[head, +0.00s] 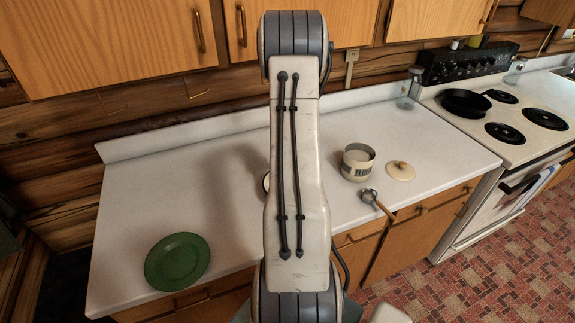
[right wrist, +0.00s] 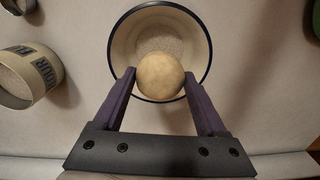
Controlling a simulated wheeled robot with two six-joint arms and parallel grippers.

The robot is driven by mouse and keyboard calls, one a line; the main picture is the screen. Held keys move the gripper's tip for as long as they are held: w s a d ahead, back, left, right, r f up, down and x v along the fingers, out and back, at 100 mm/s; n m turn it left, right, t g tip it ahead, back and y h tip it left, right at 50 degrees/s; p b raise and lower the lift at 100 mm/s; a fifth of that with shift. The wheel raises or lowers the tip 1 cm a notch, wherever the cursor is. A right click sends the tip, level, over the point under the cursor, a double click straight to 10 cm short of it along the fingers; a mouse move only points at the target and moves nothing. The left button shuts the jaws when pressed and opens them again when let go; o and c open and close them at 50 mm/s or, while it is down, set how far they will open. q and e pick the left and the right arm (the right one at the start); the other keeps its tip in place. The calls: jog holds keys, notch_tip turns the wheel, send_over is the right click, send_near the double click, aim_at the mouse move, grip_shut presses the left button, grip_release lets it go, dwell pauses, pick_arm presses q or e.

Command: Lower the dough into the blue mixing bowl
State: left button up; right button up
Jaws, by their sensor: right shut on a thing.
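The dough (right wrist: 160,76) is a pale round ball in the right wrist view. My right gripper (right wrist: 160,78) is shut on it, one purple finger on each side. Beyond the dough is the mixing bowl (right wrist: 122,48), with a dark blue rim and a cream inside. The dough overlaps the near part of the bowl's opening; its exact height over the bowl cannot be told. In the head view my arm hides the dough and the gripper, and only a sliver of a pale rim (head: 266,183) shows beside it. My left gripper is not in view.
A flour canister (head: 357,172) stands open to the right, with its lid (head: 400,171) and a wooden-handled scoop (head: 370,197) near it. A green plate (head: 177,261) lies at the counter's front left. The stove (head: 512,135) holds a black pan (head: 465,102). The counter's back left is clear.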

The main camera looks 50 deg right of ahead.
jog(key=shift+f+b, duration=1.35)
jog(key=shift+f, duration=1)
jog(key=shift+f+b, duration=1.6)
jog(key=shift+f, duration=0.95)
jog(key=o, duration=1.4)
notch_tip(320, 180, up, 11)
jog(key=shift+f+b, duration=0.2)
jog(key=shift+b, duration=0.7)
jog(key=shift+w, duration=0.1)
